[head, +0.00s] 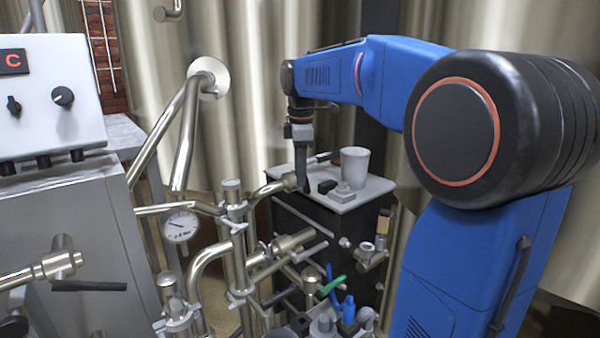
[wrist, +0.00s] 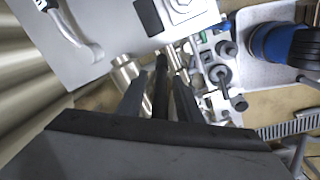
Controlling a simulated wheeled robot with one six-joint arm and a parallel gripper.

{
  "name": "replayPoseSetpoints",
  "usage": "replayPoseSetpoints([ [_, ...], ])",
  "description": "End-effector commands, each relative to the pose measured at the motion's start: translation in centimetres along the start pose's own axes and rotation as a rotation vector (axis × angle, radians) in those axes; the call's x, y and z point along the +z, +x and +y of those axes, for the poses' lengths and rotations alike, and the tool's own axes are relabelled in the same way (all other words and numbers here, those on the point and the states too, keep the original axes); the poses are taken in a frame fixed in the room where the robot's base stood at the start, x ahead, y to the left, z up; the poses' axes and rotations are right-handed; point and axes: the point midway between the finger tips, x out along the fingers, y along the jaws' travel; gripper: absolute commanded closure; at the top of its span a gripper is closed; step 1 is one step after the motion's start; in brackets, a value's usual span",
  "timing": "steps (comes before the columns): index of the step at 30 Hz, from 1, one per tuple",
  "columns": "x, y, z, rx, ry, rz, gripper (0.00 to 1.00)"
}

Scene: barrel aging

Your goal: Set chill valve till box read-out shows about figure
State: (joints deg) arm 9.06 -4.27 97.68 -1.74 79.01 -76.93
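The white control box (head: 55,95) stands at the left, partly cut off. Its dark read-out (head: 14,62) shows only a red letter C; any figure is outside the picture. My gripper (head: 303,185) points down beside the end of a steel pipe valve (head: 275,187), at the left edge of a small white-topped stand. In the wrist view, my gripper's two dark fingers (wrist: 160,88) are apart, with a black bar-like handle (wrist: 161,75) between them. Gaps show on both sides of the handle. I cannot tell which valve is the chill valve.
A pressure gauge (head: 181,226) hangs among steel pipes. Lower down are a green lever (head: 332,287) and a blue valve handle (head: 348,309). Large steel tanks (head: 255,70) stand behind.

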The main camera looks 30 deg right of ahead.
Motion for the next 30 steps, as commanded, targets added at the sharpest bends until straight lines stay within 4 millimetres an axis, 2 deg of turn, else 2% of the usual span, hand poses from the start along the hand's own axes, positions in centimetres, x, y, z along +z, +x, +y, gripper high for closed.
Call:
replayPoseSetpoints([
  [9,0.00,0.27,-0.02,-0.001,0.000,0.000,0.67],
  [10,0.00,0.27,-0.02,-0.001,0.000,0.000,0.72],
  [13,0.00,0.26,-0.02,-0.001,0.000,0.000,0.96],
  [14,0.00,0.26,-0.02,-0.001,0.000,0.000,1.00],
  [23,-0.14,0.26,-0.10,0.007,-0.003,-0.011,1.00],
  [30,-0.69,0.43,-0.46,0.057,-0.017,-0.087,1.00],
])
